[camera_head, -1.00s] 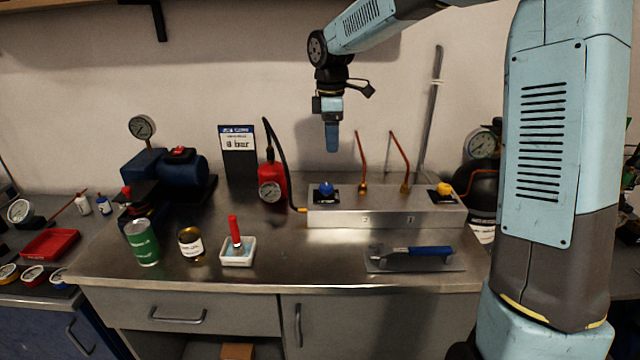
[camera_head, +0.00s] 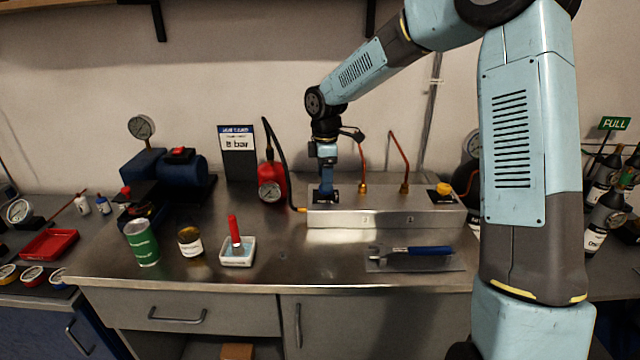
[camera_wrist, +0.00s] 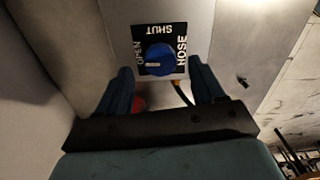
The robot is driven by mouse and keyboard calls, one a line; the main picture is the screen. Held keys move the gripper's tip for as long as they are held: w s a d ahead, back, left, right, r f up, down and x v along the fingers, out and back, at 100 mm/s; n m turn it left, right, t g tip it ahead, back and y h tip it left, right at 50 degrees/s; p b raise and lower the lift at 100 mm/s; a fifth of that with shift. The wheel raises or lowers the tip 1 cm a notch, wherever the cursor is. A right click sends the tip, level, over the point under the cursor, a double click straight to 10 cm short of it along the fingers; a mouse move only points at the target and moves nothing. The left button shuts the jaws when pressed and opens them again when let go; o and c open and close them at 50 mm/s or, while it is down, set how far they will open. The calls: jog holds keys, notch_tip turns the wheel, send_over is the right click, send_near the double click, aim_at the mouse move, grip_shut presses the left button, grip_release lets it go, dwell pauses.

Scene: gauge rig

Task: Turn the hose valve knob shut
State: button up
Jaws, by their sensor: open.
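The blue hose valve knob (camera_wrist: 160,58) sits on a black plate (camera_wrist: 178,70) lettered OPEN, SHUT and HOSE in the wrist view. A pale mark on the knob lies toward its left, the side of OPEN. My gripper (camera_wrist: 163,85) is open, with one finger on each side of the knob's line and the fingertips close to the plate. I cannot tell whether they touch anything. In the head view my gripper (camera_head: 326,190) is low over the left end of the metal manifold (camera_head: 385,219) and hides most of the knob.
A yellow knob (camera_head: 444,189) is at the manifold's right end, with two thin copper-coloured pipes between. A red gauge bottle (camera_head: 270,182) with a black hose stands just left.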

jog(key=shift+f, duration=1.35)
